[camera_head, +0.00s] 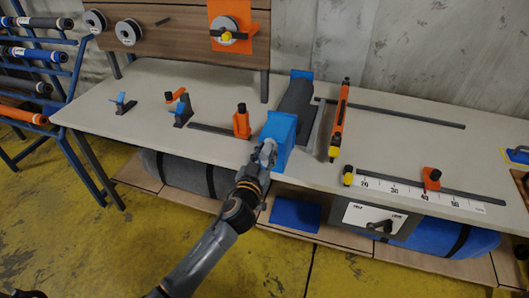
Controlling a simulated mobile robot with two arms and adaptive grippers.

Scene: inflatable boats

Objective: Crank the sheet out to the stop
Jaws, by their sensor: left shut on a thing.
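A dark grey roll of sheet (295,103) lies in a holder with blue end blocks on the bench. The near blue block (282,130) stands at the bench's front edge. My left gripper (267,152) is at the front of this block, shut on what seems to be the crank handle, which the gripper mostly hides. To the right, an orange stop (432,179) sits on a rail beside a white scale (390,190) marked with numbers. No sheet shows over the scale. My right gripper is not in view.
Small blue clamps (182,112) and an orange block (241,122) stand on the left of the bench (215,88). A grey panel with a black knob (376,226) hangs below the front edge. The bench top right of the orange bar is largely clear.

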